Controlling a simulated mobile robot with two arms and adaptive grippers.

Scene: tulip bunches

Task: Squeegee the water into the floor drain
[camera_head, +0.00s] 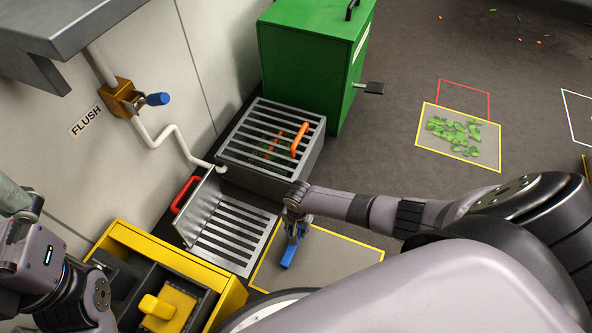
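The floor drain appears to be the slatted metal grate (238,232) in the floor, left of centre, with a raised metal plate and a red handle (186,194) along its left side. A small blue tool (291,252), perhaps the squeegee, stands to the right of the grate. My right gripper (297,222) is right above it and seems to touch it, but its fingers are too small to tell a hold. Part of my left arm's end (85,300) shows at lower left; its fingers cannot be made out. No water can be made out.
A yellow bin (232,302) stands at lower left. A raised grated box (312,155) with an orange handle and a green cabinet (305,60) stand behind the drain. Green scraps (455,132) lie in a yellow-outlined square. A blue-handled flush valve (157,99) is on the wall.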

